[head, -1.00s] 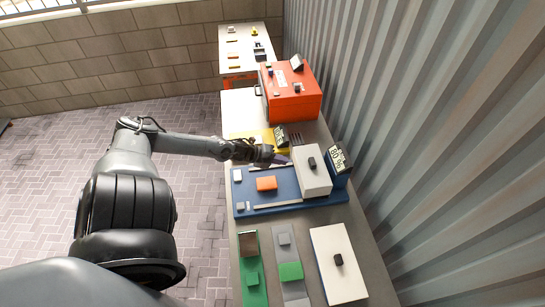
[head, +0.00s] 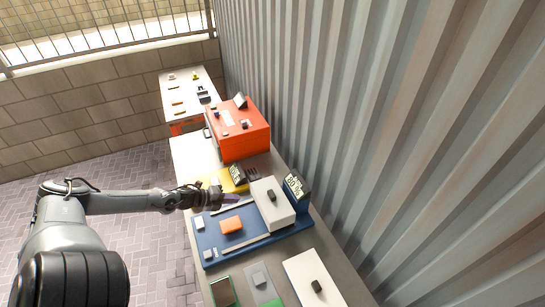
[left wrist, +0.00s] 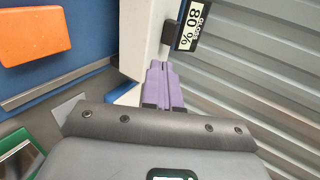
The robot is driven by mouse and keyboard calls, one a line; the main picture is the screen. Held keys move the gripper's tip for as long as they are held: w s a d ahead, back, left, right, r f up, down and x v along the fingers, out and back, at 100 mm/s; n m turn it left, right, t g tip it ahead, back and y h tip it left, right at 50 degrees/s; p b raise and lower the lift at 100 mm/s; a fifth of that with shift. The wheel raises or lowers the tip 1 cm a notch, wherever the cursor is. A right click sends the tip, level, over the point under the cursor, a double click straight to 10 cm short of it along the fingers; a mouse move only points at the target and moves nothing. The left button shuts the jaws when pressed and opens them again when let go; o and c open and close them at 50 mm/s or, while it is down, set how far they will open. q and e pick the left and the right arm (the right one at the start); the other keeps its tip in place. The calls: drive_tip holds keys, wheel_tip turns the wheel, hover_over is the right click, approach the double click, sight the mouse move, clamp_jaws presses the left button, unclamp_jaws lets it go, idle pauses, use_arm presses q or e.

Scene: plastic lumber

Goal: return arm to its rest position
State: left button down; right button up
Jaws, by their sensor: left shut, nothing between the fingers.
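My left arm reaches in from the left in the head view. Its gripper (head: 231,199) is over the far edge of the blue board (head: 213,241), left of the white block (head: 275,213). The left wrist view shows its purple fingers (left wrist: 163,88) pressed together, with nothing between them. There they appear beside the white block (left wrist: 145,35) and below the "80 %" display (left wrist: 189,27); I cannot tell if they touch anything. My right gripper is in neither view.
An orange block (head: 231,224) lies on the blue board, with a dark display (head: 297,188) at its right end. A yellow piece (head: 231,180) and a red-orange box (head: 244,137) stand beyond. Corrugated metal wall (head: 400,130) borders the bench's right; paved floor (head: 155,240) is open at left.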

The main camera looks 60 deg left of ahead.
use_arm(q)
drive_tip(key=w+d+r+n+y+p, duration=0.15)
drive_tip(key=d+n, duration=0.45)
drive_tip(key=d, duration=1)
drive_tip(key=w+d+r+n+h+p, duration=0.1)
drive_tip(key=w+d+r+n, duration=0.35)
drive_tip(key=d, duration=1.25)
drive_tip(key=s+d+r+n+g, duration=0.3)
drive_tip(key=s+d+r+n, duration=0.2)
drive_tip(key=d, duration=0.2)
drive_tip(key=s+n+g, duration=0.2)
drive_tip(key=s+g, duration=0.3)
drive_tip(key=s, duration=0.3)
drive_tip(key=shift+a+y, duration=0.15)
drive_tip(key=shift+y, duration=0.3)
